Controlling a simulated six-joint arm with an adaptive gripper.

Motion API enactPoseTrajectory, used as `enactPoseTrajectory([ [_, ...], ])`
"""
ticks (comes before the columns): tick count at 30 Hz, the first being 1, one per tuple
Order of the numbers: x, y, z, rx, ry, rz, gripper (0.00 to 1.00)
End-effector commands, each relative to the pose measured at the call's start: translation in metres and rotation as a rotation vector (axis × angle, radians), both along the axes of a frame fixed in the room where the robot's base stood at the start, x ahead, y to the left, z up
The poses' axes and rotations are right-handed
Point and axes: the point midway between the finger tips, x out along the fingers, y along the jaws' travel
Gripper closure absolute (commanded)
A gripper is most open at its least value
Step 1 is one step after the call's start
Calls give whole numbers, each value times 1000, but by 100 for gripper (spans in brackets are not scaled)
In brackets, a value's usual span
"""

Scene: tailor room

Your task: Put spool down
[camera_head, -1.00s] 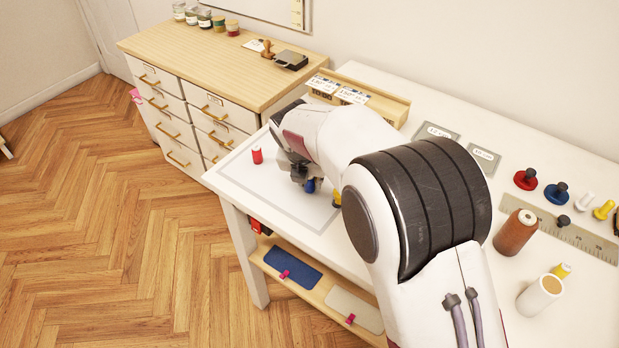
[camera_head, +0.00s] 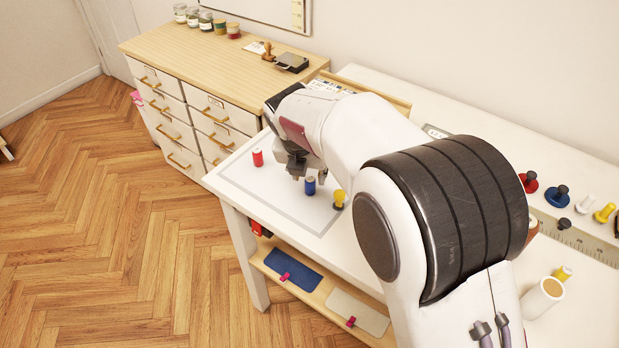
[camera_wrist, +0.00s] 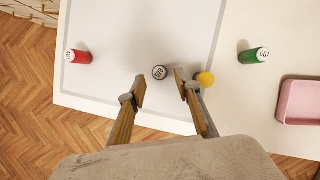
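A blue spool (camera_head: 310,186) stands upright on the white mat with a grey border (camera_head: 232,178). In the wrist view its labelled top (camera_wrist: 159,72) shows just beyond and between my fingertips. My gripper (camera_head: 304,172) is above the mat, open and empty, with a gap to the spool. A yellow spool or pin (camera_head: 339,198) stands to the right of the blue one, close to my right finger in the wrist view (camera_wrist: 205,79).
A green spool (camera_wrist: 252,56) and a pink tray (camera_wrist: 299,101) are right of the mat in the wrist view. Colored knobs and pegs, a ruler and a cream cone (camera_head: 541,297) lie on the table's right. A wooden drawer cabinet (camera_head: 215,60) stands at the back left.

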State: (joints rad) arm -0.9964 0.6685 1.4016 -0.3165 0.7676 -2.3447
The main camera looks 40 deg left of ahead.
Motion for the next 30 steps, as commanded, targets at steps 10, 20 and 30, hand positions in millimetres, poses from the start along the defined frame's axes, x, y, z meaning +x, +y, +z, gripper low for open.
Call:
enactPoseTrajectory([
  [10,-19,-7,48,3,-1,1,67],
  [20,-26,-10,66,0,0,1,67],
  [30,-26,-11,66,1,0,0,67],
])
